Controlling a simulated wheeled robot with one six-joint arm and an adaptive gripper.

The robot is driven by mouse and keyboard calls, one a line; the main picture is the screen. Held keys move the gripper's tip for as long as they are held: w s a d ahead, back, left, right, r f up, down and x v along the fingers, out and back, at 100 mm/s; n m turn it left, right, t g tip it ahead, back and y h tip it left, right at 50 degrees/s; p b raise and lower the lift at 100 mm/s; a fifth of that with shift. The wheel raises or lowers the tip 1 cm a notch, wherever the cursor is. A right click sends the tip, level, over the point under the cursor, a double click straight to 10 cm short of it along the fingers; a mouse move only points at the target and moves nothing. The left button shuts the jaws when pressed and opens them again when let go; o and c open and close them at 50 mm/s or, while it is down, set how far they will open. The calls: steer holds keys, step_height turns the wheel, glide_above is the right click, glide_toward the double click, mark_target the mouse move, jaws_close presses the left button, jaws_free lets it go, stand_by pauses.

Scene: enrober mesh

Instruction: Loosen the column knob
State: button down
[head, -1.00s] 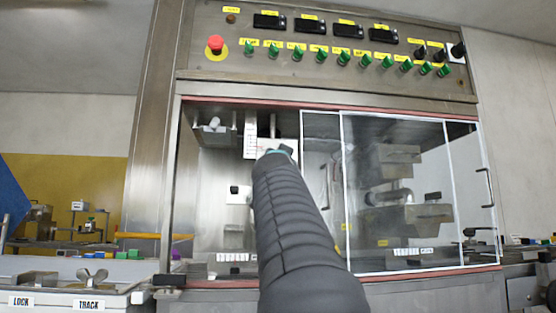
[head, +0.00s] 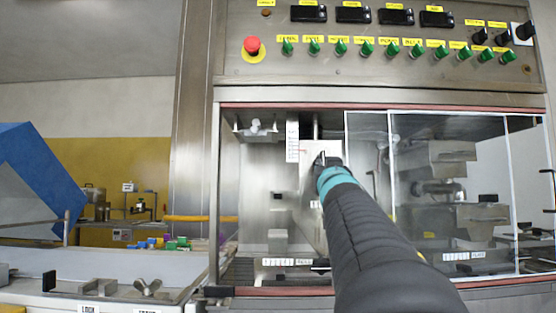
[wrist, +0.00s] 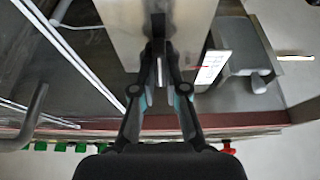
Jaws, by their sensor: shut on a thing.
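My gripper (head: 322,161) reaches into the open left part of the machine's cabinet, in front of a pale metal column plate (head: 309,190). In the wrist view my gripper (wrist: 160,57) has its two fingers drawn close together, shut on the small dark column knob (wrist: 158,27) at the plate. The fingers hide most of the knob, so its turn angle cannot be told. A white scale strip with a red pointer mark (wrist: 212,67) stands beside the plate; the scale also shows in the head view (head: 292,141).
Sliding clear doors (head: 455,200) with white edges cover the cabinet's right part. A control panel (head: 380,55) with green knobs and a red stop button (head: 252,46) is above. A grey fitting (head: 257,128) hangs left of the scale. A wing nut (head: 147,287) sits at lower left.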

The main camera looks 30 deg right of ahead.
steer(key=shift+f, duration=0.1)
stand_by(0.4)
steer(key=c, duration=1.2)
jaws_free()
steer(key=v, duration=0.7)
steer(key=shift+s, duration=0.2)
steer(key=shift+a+f, duration=0.1)
steer(key=shift+a, duration=0.05)
